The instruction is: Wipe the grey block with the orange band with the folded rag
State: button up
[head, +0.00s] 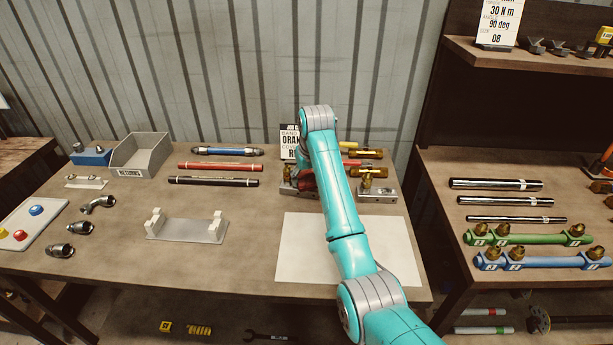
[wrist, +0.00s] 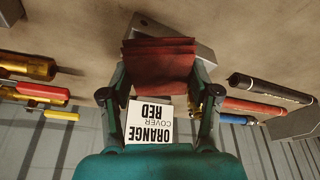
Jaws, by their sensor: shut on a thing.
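My gripper (wrist: 160,84) is shut on the folded rag (wrist: 158,62), a dark red stack of cloth layers between the fingers. In the head view my arm hides most of the gripper, and a bit of red rag (head: 308,180) shows left of the arm. A grey block (wrist: 146,24) lies under or just beyond the rag in the wrist view, with only its edges showing. In the head view a grey block (head: 289,190) shows beside the rag, partly behind my arm. I cannot make out an orange band or whether rag and block touch.
Another grey block with a brass fitting (head: 377,193) stands right of my arm. A white sheet (head: 300,262) lies in front. A sign card (wrist: 150,124) stands behind the gripper. Red and black hoses (head: 215,181) lie left; brass-ended tools (head: 366,171) lie right.

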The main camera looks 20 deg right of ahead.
aim_at(293, 187)
jog(key=shift+f, duration=0.7)
jog(key=shift+w+a+r, duration=0.1)
jog(key=shift+w+a, duration=0.35)
jog(key=shift+a, duration=0.45)
jog(key=shift+w+a, duration=0.4)
jog(key=shift+a, duration=0.45)
jog(key=shift+s+d+f, duration=0.15)
jog(key=shift+s+d, duration=0.15)
jog(key=shift+d, duration=0.3)
jog(key=shift+s+d+f, duration=0.15)
jog(key=shift+s+d, duration=0.2)
jog(key=shift+d, duration=0.25)
jog(key=shift+s+d+f, duration=0.15)
jog(key=shift+s+d, duration=0.15)
jog(key=shift+d, duration=0.3)
jog(key=shift+w+r, duration=0.1)
jog(key=shift+r, duration=3.05)
